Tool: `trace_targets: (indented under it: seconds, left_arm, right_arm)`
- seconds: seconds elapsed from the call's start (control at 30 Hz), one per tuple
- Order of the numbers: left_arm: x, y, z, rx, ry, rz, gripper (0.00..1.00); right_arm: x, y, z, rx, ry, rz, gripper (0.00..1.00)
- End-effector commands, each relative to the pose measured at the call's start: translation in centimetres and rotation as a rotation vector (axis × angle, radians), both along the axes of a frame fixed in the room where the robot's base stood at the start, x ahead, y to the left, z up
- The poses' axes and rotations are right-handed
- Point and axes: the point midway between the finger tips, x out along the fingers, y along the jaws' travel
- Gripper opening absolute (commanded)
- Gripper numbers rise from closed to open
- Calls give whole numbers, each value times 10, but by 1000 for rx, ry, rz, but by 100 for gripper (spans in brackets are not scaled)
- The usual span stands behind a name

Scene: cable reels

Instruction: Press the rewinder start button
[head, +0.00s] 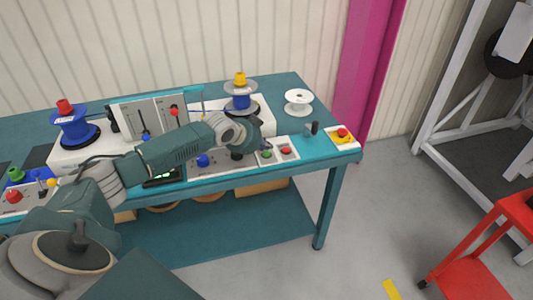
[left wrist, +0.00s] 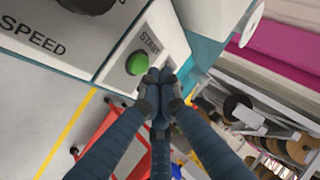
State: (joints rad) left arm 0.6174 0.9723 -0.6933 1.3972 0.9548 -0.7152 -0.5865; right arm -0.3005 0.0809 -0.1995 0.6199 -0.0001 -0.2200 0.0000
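The green start button (left wrist: 137,63) sits on a light panel marked START in the left wrist view. It also shows in the head view (head: 266,154) at the right part of the rewinder's front panel (head: 226,161), left of a red button (head: 286,151). In the head view my left gripper (head: 262,146) hangs over the panel near the button. My right gripper is not in view.
A dark knob (left wrist: 88,4) marked SPEED is close to the button. A yellow box with a red stop button (head: 343,135) stands at the table's right corner. An empty white reel (head: 299,101) lies behind. A red cart (head: 480,240) stands at the right on open floor.

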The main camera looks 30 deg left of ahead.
Motion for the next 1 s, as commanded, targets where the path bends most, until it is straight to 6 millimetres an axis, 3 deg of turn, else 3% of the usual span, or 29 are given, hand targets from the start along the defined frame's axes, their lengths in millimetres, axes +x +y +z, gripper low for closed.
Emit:
trace_targets:
  seconds: [1.0]
  left_arm:
    - [0, 0, -9, 0, 0, 0, 0]
  right_arm:
    - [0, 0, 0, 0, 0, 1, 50]
